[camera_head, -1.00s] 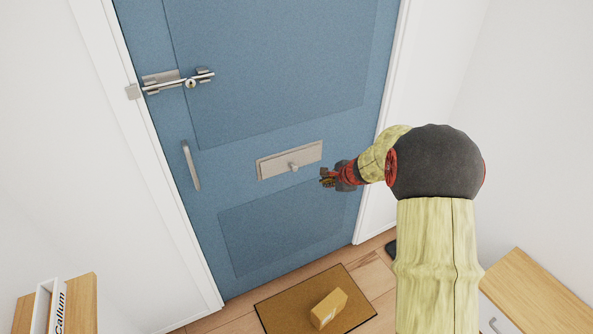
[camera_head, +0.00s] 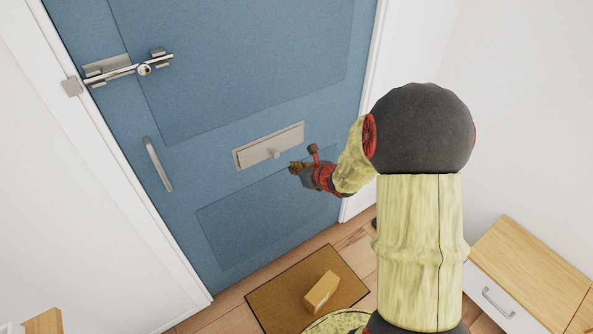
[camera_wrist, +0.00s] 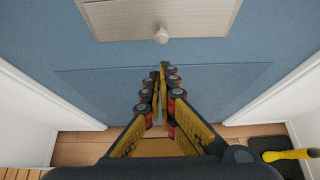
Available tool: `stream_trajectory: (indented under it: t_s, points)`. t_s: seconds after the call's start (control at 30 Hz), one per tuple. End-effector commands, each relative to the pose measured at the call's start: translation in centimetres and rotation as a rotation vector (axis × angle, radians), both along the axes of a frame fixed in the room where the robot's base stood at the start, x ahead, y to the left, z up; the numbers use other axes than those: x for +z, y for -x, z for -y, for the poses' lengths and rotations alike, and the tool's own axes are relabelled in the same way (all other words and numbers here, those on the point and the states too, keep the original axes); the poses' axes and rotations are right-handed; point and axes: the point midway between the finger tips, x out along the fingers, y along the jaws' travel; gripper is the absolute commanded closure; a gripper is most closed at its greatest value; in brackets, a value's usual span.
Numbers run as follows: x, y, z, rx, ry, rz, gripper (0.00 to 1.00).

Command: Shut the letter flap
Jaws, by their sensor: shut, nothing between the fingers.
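The letter flap (camera_head: 262,149) is a pale metal plate in a frame on the blue door (camera_head: 250,80). A small round knob (camera_head: 276,153) stands out near its lower edge. The flap looks tilted slightly out of its frame; how far is hard to tell. In the wrist view the letter flap (camera_wrist: 120,18) is at the top, with its knob (camera_wrist: 161,35) at the lower edge. My gripper (camera_head: 293,168) is shut and empty, just below and right of the knob in the head view. In the wrist view my gripper (camera_wrist: 163,68) points at the door below the knob, apart from it.
A bar handle (camera_head: 158,165) and a sliding bolt (camera_head: 125,67) are on the door's left side. A small box (camera_head: 321,292) lies on the brown doormat (camera_head: 270,300). A drawer cabinet (camera_head: 520,265) stands at the right.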

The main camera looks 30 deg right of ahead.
Motion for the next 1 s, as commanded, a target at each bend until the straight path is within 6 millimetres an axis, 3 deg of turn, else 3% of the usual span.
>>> stream_trajectory:
  t_s: [0.27,0.5,1.0]
  points:
    - [-3.5,-4.6,-0.3,0.004,0.000,-0.002,1.00]
    - [-3.6,-7.8,-0.3,0.003,0.002,-0.001,1.00]
    - [-3.5,-8.7,-0.3,0.003,0.002,-0.001,1.00]
